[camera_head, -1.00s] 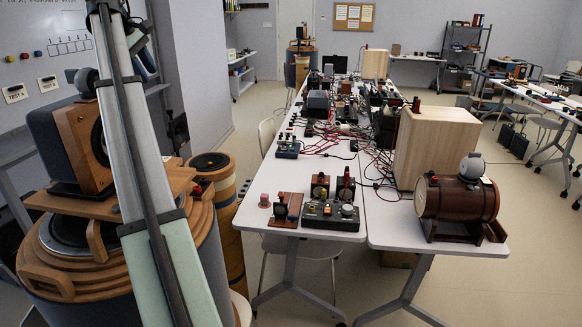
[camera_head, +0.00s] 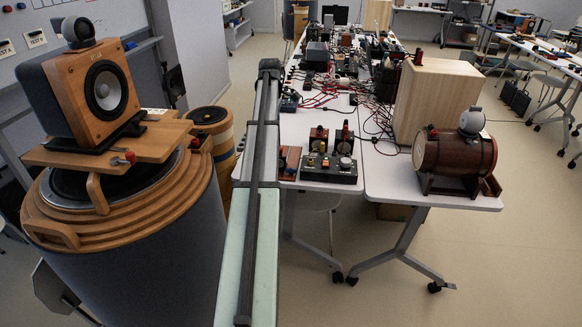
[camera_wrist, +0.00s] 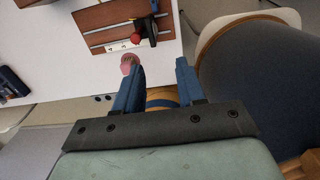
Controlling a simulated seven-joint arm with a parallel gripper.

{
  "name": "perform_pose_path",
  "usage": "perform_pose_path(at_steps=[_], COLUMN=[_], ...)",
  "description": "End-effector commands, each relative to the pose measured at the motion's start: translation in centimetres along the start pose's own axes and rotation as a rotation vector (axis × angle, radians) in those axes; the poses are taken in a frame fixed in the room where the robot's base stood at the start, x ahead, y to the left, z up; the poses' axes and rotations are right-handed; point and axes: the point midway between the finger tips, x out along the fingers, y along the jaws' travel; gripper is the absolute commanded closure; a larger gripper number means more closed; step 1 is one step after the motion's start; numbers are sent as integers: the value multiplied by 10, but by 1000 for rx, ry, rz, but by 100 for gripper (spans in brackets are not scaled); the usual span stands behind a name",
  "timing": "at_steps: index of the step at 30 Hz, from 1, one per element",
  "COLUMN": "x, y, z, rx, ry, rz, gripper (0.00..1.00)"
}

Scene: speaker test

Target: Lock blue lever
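In the wrist view, a wooden board (camera_wrist: 108,38) on the white table carries a dark lever-like part (camera_wrist: 147,28) with a red knob (camera_wrist: 136,39) and a small blue patch. I cannot tell for sure which part is the blue lever. My gripper (camera_wrist: 158,66) is open, its two blue fingers apart and empty, pointing at the table edge near the board. A pink round knob (camera_wrist: 128,60) sits by the left fingertip. In the head view, my arm covers much of the board (camera_head: 289,158); my gripper is not visible there.
A black control box (camera_head: 330,168) and a wooden barrel device (camera_head: 453,153) stand on the tables. A large wooden box (camera_head: 435,100) and cables lie behind. A speaker (camera_head: 90,90) on a big drum stands left. A dark rounded body (camera_wrist: 255,75) lies right of my gripper.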

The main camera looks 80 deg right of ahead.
Motion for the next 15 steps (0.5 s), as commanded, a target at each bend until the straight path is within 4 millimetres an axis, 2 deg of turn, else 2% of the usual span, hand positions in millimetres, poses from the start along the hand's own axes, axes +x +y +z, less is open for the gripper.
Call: perform_pose_path(at_steps=[1, 3, 6, 10, 15], x=[18, 36, 54, 65, 80], y=[4, 7, 9, 10, 9], z=[17, 32, 48, 57, 58], rx=[1, -4, -9, -11, -12], ry=[5, 14, 21, 26, 27], rz=[-13, -24, -34, -39, -41], gripper=[61, 61, 61, 61, 61])
